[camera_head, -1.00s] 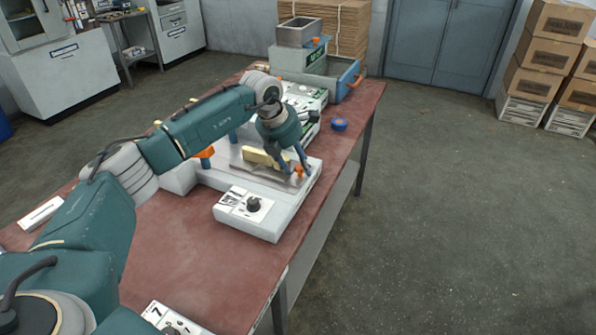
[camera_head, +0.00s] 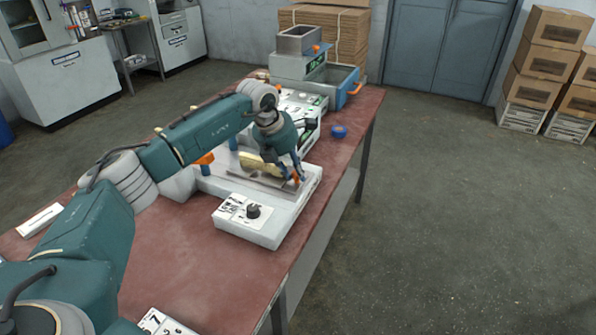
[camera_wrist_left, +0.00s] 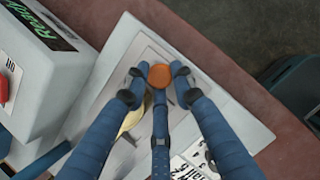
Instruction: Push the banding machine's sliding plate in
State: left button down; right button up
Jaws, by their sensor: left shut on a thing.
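The banding machine (camera_head: 278,229) is a white unit on the red-brown table, with a dial on its front. Its flat grey sliding plate (camera_head: 262,182) carries an orange knob (camera_head: 296,180) near the right end. The knob also shows in the left wrist view (camera_wrist_left: 160,75). My left gripper (camera_head: 295,174) points down at the plate and is shut on this knob, with its dark-blue fingers around it. A yellowish piece (camera_head: 258,162) lies behind the plate, partly hidden by the gripper. My right gripper is out of view.
A grey-blue machine with a bin (camera_head: 343,84) stands at the table's far end. A blue roll (camera_head: 338,131) lies near the right edge. A white label strip (camera_head: 39,220) lies at the left. The table front (camera_head: 205,268) is mostly clear.

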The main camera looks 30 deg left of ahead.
aim_at(247, 156)
pick_arm(q)
jog(key=a, duration=1.5)
jog(key=shift+s+r, duration=0.1)
jog(key=shift+s, duration=0.25)
jog(key=shift+a+r, duration=0.1)
jog(key=shift+a, duration=0.1)
jog(key=c, duration=1.5)
grip_release()
jog(key=shift+a, duration=0.1)
jog(key=shift+o, duration=0.2)
jog(key=v, duration=1.1)
jog(key=shift+s+r, duration=0.3)
